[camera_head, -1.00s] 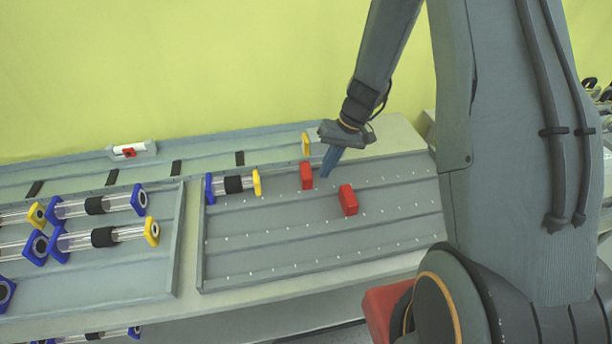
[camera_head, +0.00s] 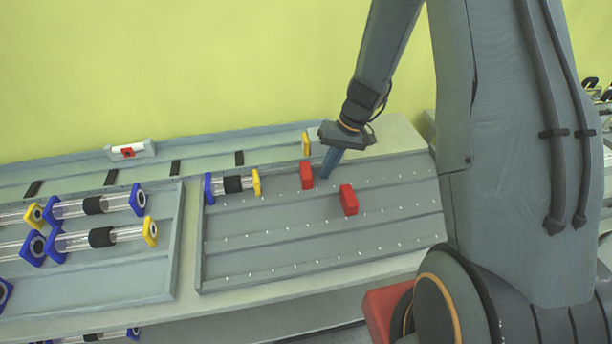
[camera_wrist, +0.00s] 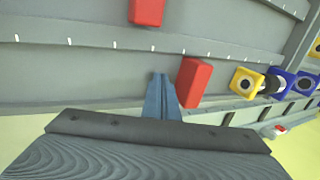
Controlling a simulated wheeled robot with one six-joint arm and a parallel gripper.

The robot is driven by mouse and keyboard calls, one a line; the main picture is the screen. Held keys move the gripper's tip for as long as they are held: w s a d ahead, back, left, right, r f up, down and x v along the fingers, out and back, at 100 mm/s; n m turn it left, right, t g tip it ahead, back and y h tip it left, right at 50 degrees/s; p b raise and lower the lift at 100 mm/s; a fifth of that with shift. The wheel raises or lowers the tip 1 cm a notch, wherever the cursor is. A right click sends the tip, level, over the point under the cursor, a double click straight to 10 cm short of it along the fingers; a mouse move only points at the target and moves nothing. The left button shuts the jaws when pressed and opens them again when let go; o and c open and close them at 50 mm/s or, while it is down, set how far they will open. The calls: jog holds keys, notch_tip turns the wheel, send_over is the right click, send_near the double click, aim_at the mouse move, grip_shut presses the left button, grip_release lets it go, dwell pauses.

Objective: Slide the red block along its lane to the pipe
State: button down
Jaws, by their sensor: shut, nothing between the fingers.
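A red block (camera_head: 307,175) stands in the back lane of the grey rack tray, right of the pipe. It also shows in the wrist view (camera_wrist: 194,82). The pipe (camera_head: 233,184) is clear with a black band, a blue end and a yellow end facing the block. A gap separates block and pipe. My gripper (camera_head: 326,175) is shut and empty, pointing down just to the right of the block. In the wrist view, its fingers (camera_wrist: 158,76) are beside the block; I cannot tell whether they touch it.
A second red block (camera_head: 348,200) stands in the lane in front. The tray's front lanes (camera_head: 290,258) are bare. Several pipes lie in the left tray (camera_head: 110,285). A yellow end piece (camera_head: 306,144) stands behind the block at the back rail.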

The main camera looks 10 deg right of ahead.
aim_at(302, 171)
jog(key=shift+a, duration=0.1)
dwell(0.3)
jog(key=shift+a, duration=0.65)
jog(key=shift+a, duration=0.55)
jog(key=shift+s+a, duration=0.15)
jog(key=shift+a, duration=1.1)
jog(key=shift+a+b, duration=0.3)
jog(key=shift+a, duration=0.35)
jog(key=shift+a, duration=0.35)
jog(key=shift+a, duration=0.35)
jog(key=shift+a, duration=1.3)
